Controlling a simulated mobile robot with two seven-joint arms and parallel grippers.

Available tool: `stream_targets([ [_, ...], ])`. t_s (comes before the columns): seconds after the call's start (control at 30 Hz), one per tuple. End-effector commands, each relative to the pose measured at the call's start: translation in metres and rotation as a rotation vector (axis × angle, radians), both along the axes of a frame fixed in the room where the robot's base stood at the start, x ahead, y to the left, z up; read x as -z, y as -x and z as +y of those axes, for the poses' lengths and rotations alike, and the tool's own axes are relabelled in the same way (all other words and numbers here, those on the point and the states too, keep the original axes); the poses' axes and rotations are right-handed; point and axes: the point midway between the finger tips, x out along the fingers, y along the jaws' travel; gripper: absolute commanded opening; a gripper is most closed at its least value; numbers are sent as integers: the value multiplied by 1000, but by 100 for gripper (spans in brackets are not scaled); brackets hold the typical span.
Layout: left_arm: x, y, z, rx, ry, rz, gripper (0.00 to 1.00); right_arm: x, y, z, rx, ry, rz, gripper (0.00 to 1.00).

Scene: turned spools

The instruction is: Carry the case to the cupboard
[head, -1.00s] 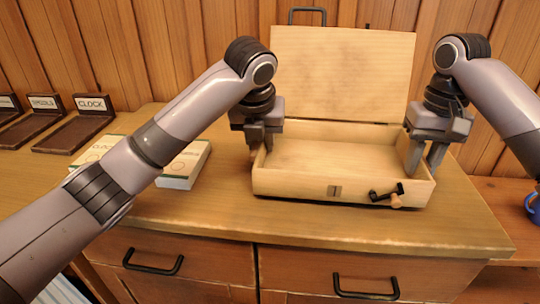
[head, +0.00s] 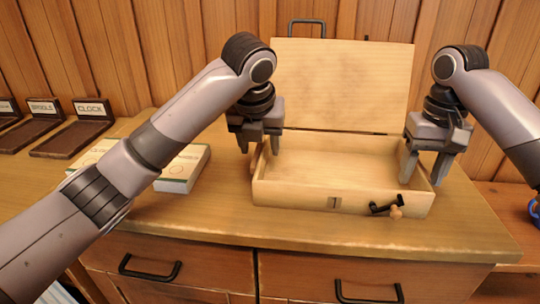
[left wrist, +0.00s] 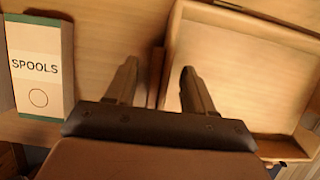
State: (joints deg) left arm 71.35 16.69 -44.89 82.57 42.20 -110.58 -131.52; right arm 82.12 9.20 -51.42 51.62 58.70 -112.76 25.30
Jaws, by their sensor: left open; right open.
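The case (head: 300,199) is a pale wooden box on the cupboard-like chest's top, with its lid (head: 345,85) standing open at the back. Its inside looks empty, and a black crank with a wooden knob (head: 396,211) sits on its front. My left gripper (head: 259,150) is open at the case's left wall; in the left wrist view its fingers (left wrist: 158,85) point down on either side of that wall, near the case rim (left wrist: 170,50). My right gripper (head: 424,180) is open at the case's right wall, its fingers either side of it. Whether either touches is unclear.
Dark labelled trays (head: 75,135) stand at the far left. The chest has drawers with black handles (head: 150,270). A blue object (head: 535,208) is at the right edge.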

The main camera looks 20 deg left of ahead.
Motion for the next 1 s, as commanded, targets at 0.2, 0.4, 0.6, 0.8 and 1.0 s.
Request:
stream_targets([
  [0.2, -45, 17, -1, -1, -3, -8, 53, 0, 0, 0, -1, 0, 0, 53],
  [0.4, -69, 27, -3, -1, -1, -5, 53, 0, 0, 0, -1, 0, 0, 53],
  [0.6, -84, 34, -4, -2, -2, -3, 53, 0, 0, 0, -1, 0, 0, 53],
  [0.8, -88, 36, -4, -2, 0, 0, 53, -8, 0, 0, -1, -1, -2, 53],
  [1.0, -88, 36, -4, -2, 0, 0, 53, -40, -1, 0, 0, 2, -4, 53],
])
